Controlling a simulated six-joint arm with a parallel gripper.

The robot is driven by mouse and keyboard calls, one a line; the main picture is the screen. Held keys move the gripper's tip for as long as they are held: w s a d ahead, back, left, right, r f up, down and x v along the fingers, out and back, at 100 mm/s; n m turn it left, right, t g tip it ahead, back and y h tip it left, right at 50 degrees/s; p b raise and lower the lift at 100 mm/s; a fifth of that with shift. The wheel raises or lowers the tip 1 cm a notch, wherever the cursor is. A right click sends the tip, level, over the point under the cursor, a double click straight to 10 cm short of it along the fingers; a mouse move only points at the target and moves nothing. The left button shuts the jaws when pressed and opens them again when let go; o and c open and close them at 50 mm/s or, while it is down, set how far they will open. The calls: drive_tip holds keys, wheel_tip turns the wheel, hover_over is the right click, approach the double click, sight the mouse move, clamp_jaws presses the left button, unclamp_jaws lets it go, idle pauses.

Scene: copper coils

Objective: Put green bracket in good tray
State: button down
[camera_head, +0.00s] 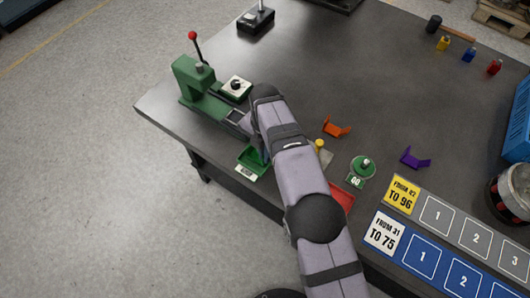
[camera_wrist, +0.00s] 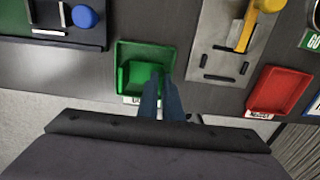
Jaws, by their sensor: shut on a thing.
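The green tray (camera_wrist: 146,47) lies ahead of my gripper in the wrist view, its label partly covered by the fingers. The green tray (camera_head: 250,164) also shows in the head view, left of my arm. The green bracket (camera_wrist: 136,76) appears within the tray's outline, green on green. My gripper (camera_wrist: 158,82) has its blue fingers close together, shut on the bracket at its right side. Whether the bracket touches the tray floor I cannot tell. In the head view my arm hides most of the gripper and the bracket.
A red tray (camera_wrist: 281,92) lies to the right, beyond a grey plate (camera_wrist: 222,55) with a yellow part. A green press (camera_head: 200,88) stands at the left. An orange bracket (camera_head: 336,128) and a purple bracket (camera_head: 414,159) lie on the dark table.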

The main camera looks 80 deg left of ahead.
drive_tip(key=c, duration=1.9)
unclamp_jaws()
drive_tip(key=shift+o, duration=0.2)
drive_tip(key=shift+r, duration=0.1)
drive_tip(key=shift+r+p, duration=2.05)
drive_tip(key=shift+r, duration=1.4)
